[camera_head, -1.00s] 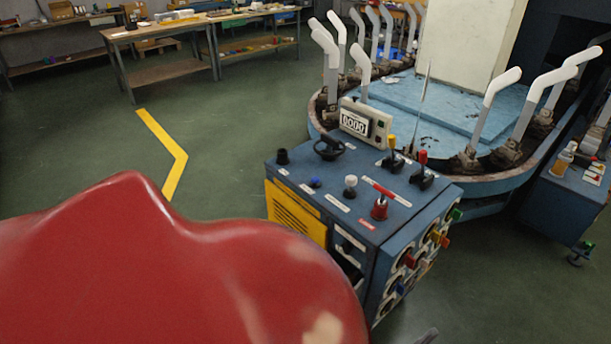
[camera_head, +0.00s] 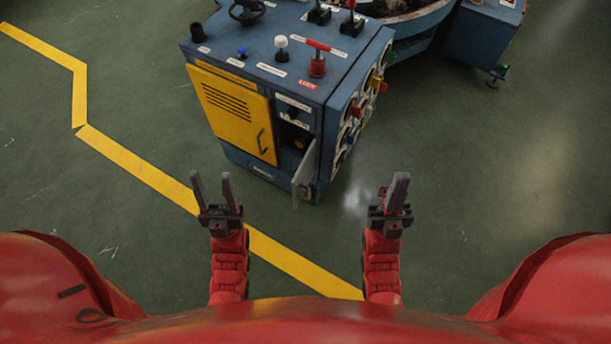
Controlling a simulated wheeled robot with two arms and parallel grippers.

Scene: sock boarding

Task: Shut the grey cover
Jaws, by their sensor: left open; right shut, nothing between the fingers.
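The grey cover (camera_head: 305,177) is a small door on the front of the blue control cabinet (camera_head: 335,75). It stands open, swung outward from a dark compartment (camera_head: 291,140) beside the yellow door. My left gripper (camera_head: 213,180) is open and empty, in front of the cabinet and left of the cover. My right gripper (camera_head: 393,189) is shut and empty, to the right of the cover. Neither gripper touches the cover.
The yellow door (camera_head: 232,109) with a dark handle is shut on the cabinet front. Knobs, levers and a red handle (camera_head: 317,62) stand on the cabinet top. Coloured valves (camera_head: 377,84) stick out of its right side. The green floor with a yellow line (camera_head: 140,168) is clear around it.

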